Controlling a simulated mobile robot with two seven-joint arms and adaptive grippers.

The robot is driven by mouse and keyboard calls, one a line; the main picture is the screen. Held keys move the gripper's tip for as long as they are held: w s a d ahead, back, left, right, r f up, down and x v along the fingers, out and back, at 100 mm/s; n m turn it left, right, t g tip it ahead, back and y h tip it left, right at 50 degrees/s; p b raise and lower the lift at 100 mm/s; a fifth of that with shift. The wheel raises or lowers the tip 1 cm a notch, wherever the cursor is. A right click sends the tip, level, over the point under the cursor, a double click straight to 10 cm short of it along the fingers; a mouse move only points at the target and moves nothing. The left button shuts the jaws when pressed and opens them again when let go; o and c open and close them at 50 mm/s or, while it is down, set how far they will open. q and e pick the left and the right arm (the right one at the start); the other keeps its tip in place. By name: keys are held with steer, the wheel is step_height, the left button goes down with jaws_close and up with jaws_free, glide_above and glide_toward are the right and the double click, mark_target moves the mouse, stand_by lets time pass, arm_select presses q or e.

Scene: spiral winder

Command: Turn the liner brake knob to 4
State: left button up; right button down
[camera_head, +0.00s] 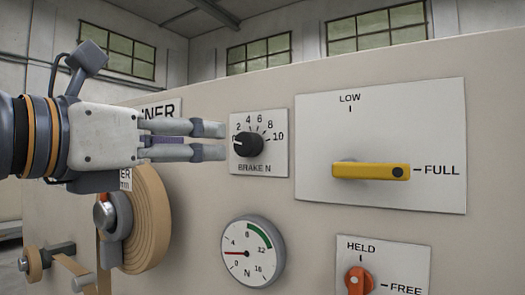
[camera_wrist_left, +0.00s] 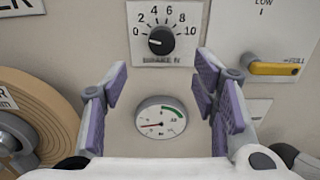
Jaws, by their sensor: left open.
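The brake knob (camera_head: 249,143) is black and round, on a white plate marked 0 to 10 and "BRAKE N". Its white pointer line points left, close to 0. The knob also shows in the wrist view (camera_wrist_left: 162,41), above the space between my fingers. My left gripper (camera_head: 216,140) comes in from the left with its fingers apart and empty. In the head view its fingertips end just left of the knob. In the wrist view the purple-padded fingers (camera_wrist_left: 162,85) are spread wide, and the knob appears clear of them. My right gripper is not in view.
Right of the brake plate is a yellow lever (camera_head: 370,171) at FULL. Below is a round gauge (camera_head: 252,257), its red needle pointing left at a low reading. An orange HELD/FREE knob (camera_head: 359,281) sits lower right. A tan roll (camera_head: 148,220) stands out from the panel below my gripper.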

mark_target(243, 147)
arm_select(q)
steer(key=b+x, duration=0.1)
steer(key=x, duration=1)
steer(key=shift+s+d+f, duration=0.1)
steer(key=shift+f, duration=0.05)
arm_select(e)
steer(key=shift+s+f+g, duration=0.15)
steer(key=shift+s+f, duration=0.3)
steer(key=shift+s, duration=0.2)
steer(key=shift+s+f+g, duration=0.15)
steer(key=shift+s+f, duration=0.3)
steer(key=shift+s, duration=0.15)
arm_select(q)
steer(key=c, duration=1.2)
